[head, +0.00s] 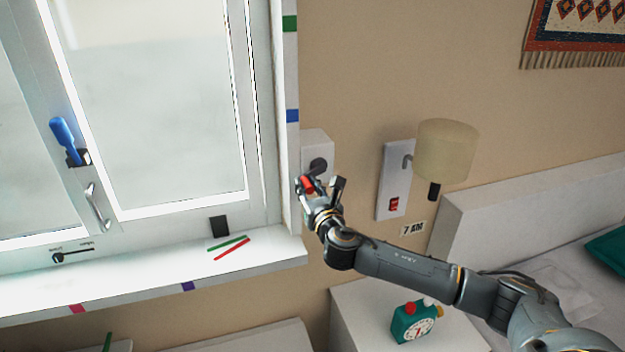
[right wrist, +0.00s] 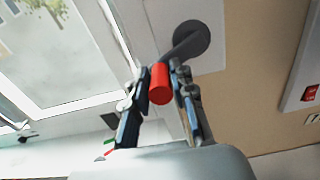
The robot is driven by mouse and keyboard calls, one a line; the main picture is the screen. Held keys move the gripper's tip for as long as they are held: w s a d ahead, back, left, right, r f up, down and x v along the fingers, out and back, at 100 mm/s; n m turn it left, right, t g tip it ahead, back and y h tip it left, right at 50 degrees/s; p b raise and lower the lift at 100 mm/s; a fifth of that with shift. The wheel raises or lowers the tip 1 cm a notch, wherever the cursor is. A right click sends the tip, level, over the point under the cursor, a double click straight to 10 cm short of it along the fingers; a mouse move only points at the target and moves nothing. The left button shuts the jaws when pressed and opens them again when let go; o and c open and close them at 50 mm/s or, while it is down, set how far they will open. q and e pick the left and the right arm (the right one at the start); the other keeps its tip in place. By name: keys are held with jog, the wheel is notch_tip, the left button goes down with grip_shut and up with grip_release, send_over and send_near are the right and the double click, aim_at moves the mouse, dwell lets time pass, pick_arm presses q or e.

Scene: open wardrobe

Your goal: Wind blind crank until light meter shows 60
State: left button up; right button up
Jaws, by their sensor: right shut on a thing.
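The blind crank is a dark hub and arm (right wrist: 193,40) on a white wall box (head: 317,145), with a red cylindrical knob (right wrist: 160,84). In the head view the knob (head: 307,184) shows at my right gripper (head: 322,190), below and left of the hub. My right gripper (right wrist: 160,95) is shut on the red knob, with a finger on each side in the right wrist view. A small black block (head: 219,226) stands on the sill; I cannot tell whether it is the light meter, and no reading is legible. My left gripper is not in view.
The window (head: 150,110) has a blue handle (head: 64,135) and a lever. Green and red sticks (head: 232,252) lie on the sill.

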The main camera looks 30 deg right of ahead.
aim_at(308, 182)
jog(key=shift+a, duration=0.15)
jog(key=shift+r, duration=0.1)
jog(key=shift+r+p, duration=0.95)
jog(key=shift+p, duration=0.1)
jog(key=shift+a, duration=0.1)
jog(key=shift+d+r+p, duration=0.2)
jog(key=shift+r+p, duration=0.6)
jog(key=shift+p, duration=0.05)
